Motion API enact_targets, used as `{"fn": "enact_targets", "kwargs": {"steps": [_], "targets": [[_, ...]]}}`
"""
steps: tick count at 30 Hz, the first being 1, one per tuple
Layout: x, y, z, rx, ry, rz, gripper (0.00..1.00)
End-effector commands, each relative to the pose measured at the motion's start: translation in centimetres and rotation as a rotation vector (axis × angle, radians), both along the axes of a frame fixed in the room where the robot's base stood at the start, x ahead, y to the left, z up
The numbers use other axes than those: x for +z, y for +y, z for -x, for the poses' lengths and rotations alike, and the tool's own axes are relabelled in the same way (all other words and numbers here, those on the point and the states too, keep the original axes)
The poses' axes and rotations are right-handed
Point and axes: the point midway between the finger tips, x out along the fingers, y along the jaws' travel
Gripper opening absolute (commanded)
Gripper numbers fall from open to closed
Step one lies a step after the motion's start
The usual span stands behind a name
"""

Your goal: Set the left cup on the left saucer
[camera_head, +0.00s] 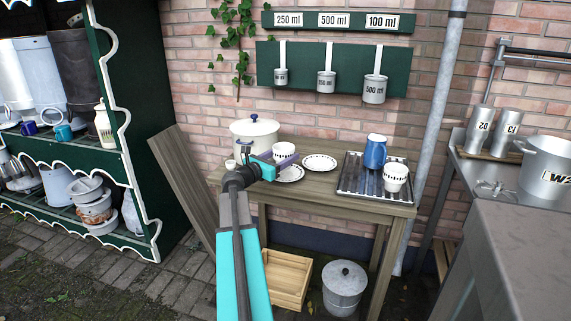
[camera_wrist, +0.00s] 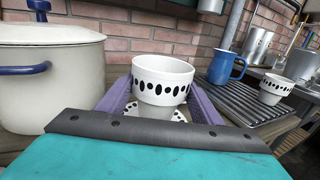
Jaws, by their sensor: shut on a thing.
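The left cup (camera_head: 284,149) is white with a band of black oval marks; it stands upright and also shows large in the wrist view (camera_wrist: 162,82). My gripper (camera_head: 277,160) is shut on it, with a purple finger on each side. The left saucer (camera_head: 291,174), white with a dark-marked rim, lies on the wooden table. In the wrist view part of a saucer (camera_wrist: 180,115) shows just below the cup. The cup's base is partly hidden by my gripper, so I cannot tell whether it touches the saucer.
A second saucer (camera_head: 320,162) lies to the right. Beyond it a dark ribbed rack (camera_head: 350,183) holds a blue jug (camera_head: 375,151) and another patterned cup (camera_head: 395,177). A brick wall is behind.

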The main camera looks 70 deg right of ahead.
Motion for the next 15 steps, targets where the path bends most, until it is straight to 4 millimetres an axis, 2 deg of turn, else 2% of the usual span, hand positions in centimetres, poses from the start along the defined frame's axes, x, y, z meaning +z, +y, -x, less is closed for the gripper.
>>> {"fn": "enact_targets", "kwargs": {"steps": [15], "targets": [[-0.03,-0.79,0.08,0.0,0.0,0.001,0.34]]}}
